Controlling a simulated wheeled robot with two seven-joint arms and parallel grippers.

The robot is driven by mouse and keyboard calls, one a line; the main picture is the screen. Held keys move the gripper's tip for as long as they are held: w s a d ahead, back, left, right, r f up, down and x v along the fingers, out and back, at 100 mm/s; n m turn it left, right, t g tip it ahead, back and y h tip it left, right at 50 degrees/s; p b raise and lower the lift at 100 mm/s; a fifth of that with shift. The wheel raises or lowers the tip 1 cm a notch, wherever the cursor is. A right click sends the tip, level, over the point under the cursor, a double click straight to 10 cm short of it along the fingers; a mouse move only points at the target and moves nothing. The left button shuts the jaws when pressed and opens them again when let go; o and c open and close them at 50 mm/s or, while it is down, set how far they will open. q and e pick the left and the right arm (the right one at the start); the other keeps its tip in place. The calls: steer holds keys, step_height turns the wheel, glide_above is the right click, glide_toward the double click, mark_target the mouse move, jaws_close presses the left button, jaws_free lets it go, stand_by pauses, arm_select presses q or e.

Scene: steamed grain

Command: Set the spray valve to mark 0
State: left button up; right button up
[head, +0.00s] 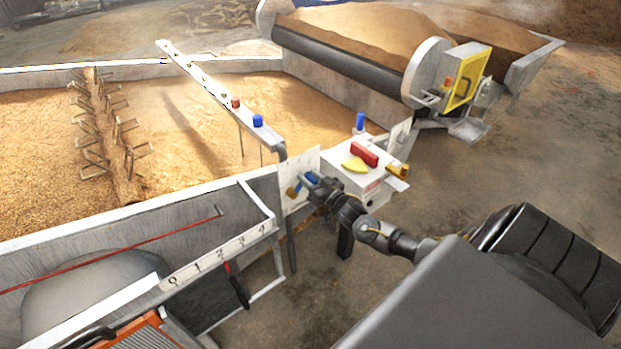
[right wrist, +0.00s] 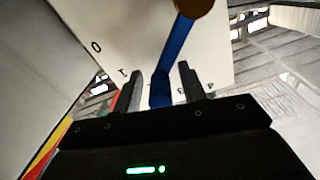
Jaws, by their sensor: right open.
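The spray valve's white plate (head: 297,168) stands at the corner of the grain bed in the head view. A blue lever (right wrist: 177,52) turns on a brass pivot (right wrist: 195,6) in front of the plate, which also shows in the right wrist view (right wrist: 130,35). Marks 0 and 1 are readable left of the lever and a 4 right of it; the lever points between 1 and 4, past 1. My right gripper (right wrist: 160,76) is open, with one finger on each side of the lever; contact cannot be told. My left gripper is not in view.
A white box (head: 358,178) with a red block and yellow piece stands right of the plate. A separate numbered strip (head: 215,258) runs along the trough at the lower left, with a black-handled lever (head: 237,287) below. A rail with red and blue knobs (head: 258,121) crosses behind.

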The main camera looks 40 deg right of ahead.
steer(key=c, duration=0.9)
steer(key=shift+d, duration=0.1)
